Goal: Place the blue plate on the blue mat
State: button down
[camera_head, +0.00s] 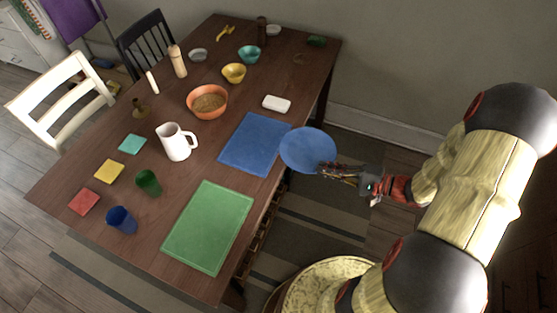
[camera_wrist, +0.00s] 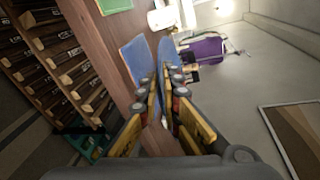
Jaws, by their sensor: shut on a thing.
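The blue plate (camera_head: 308,150) is held at its near edge by my gripper (camera_head: 338,170), which is shut on it. In the head view the plate is at the right edge of the table, and its left side overlaps the right edge of the blue mat in the picture. The blue mat (camera_head: 252,145) lies flat on the table with its bare surface showing. In the wrist view the plate (camera_wrist: 168,58) appears nearly edge-on between the fingers (camera_wrist: 165,80), beside the mat (camera_wrist: 136,58). The gap between plate and mat is hard to judge.
A green mat (camera_head: 207,228) lies nearer on the wooden table (camera_head: 150,240). A white pitcher (camera_head: 175,142), an orange bowl (camera_head: 206,101) and a white block-like dish (camera_head: 277,104) stand around the blue mat. A rack with several bottles (camera_wrist: 50,60) is below the table edge.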

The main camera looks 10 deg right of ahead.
aim_at(304, 169)
jog(key=shift+n+g, duration=0.3)
jog(key=w+a+f+b, duration=0.3)
jog(key=w+a+f, duration=0.2)
jog(key=shift+w+f, duration=0.15)
jog(key=w+a+f+b, duration=0.2)
jog(key=w+f+b, duration=0.1)
jog(key=f, duration=0.5)
jog(key=shift+w+b, duration=0.4)
jog(key=shift+w, duration=0.05)
jog(key=shift+f, duration=0.1)
jog(key=shift+f, duration=0.15)
jog(key=c, duration=2.1)
grip_release()
jog(key=shift+o, duration=0.5)
